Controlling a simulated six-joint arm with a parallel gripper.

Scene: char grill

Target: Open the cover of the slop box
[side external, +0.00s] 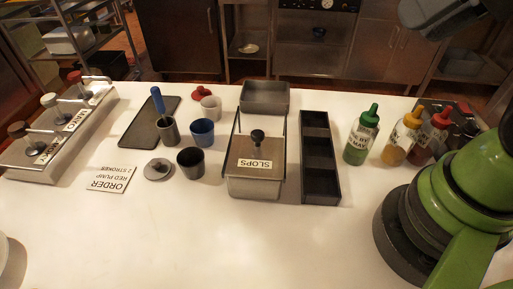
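The slop box (252,187) is a metal container near the middle of the white counter, with a white SLOPS label facing up. Its metal cover (268,148) lies over the top and looks closed. A black knob (257,136) stands up from the cover, just behind the label. The inside of the box is hidden. My green arm is at the right edge, and a dark grey part of it enters at the top right. My gripper's fingers do not show in this view, and nothing touches the knob or the cover.
A black divided tray (333,186) stands close on the right, a metal pan (265,86) behind. Black (190,170) and blue (202,141) cups stand left. Green (361,140), orange and red bottles stand right. The front counter is clear.

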